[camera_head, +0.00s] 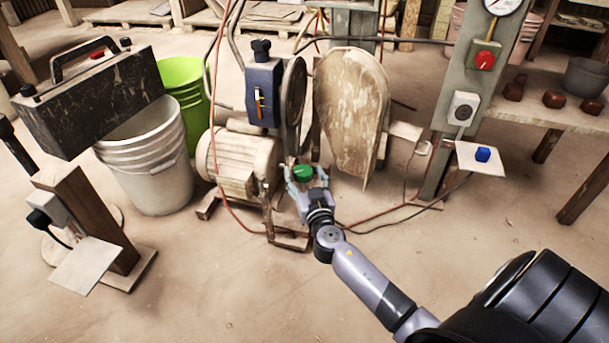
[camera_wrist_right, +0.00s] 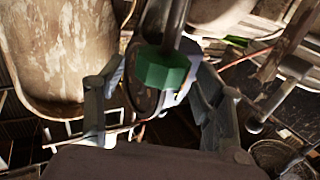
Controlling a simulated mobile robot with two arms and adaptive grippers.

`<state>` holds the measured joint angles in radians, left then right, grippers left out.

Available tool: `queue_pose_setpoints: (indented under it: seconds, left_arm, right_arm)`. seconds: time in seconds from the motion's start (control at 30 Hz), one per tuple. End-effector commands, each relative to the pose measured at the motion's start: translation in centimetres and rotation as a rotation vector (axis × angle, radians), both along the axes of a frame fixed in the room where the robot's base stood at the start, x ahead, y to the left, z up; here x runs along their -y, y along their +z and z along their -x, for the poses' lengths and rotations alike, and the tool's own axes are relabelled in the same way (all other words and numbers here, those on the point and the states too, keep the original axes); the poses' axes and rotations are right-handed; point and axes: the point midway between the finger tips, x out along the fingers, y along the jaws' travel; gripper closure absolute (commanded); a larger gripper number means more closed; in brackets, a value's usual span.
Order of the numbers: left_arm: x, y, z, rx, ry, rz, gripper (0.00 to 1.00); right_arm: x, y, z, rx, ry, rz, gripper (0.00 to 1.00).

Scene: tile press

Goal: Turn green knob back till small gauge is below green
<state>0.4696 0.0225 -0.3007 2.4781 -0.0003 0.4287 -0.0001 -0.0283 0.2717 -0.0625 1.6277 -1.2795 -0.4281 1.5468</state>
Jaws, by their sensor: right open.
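The green knob (camera_head: 303,172) sits low on the machine, between the motor and the large worn disc. My right gripper (camera_head: 304,183) reaches it from the front with its fingers on either side. In the right wrist view the green knob (camera_wrist_right: 162,68) is a faceted block on a dark stem. The fingers of my right gripper (camera_wrist_right: 158,90) stand open around it; I cannot tell whether they touch it. A round dial-like face (camera_wrist_right: 146,98) shows partly behind the knob; its reading cannot be made out. My left gripper is not in view.
A motor (camera_head: 228,160) stands left of the knob, a worn disc (camera_head: 350,110) right of it. A blue box (camera_head: 263,92) with an orange mark is above. A post carries a red knob (camera_head: 484,60) and a white gauge (camera_head: 500,6). Hoses cross the floor.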

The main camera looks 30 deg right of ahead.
Motion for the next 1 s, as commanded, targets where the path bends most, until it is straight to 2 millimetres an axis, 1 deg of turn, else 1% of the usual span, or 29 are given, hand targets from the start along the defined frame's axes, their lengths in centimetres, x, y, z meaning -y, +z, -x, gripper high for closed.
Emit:
queue_pose_setpoints:
  seconds: [0.1, 0.3, 0.33, 1.0]
  left_arm:
    - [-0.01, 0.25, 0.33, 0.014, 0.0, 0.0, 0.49]
    - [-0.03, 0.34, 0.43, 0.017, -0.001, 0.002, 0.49]
    - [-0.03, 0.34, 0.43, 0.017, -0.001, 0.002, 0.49]
    - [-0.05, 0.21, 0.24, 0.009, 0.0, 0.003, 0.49]
  right_arm:
    - [0.14, 0.03, -0.31, 0.0, 0.0, 0.0, 0.38]
    - [0.12, 0.02, -0.31, 0.0, 0.0, 0.0, 0.38]
    - [0.12, 0.02, -0.31, 0.0, 0.0, 0.0, 0.39]
    - [0.1, 0.01, -0.27, 0.0, 0.0, 0.0, 0.83]
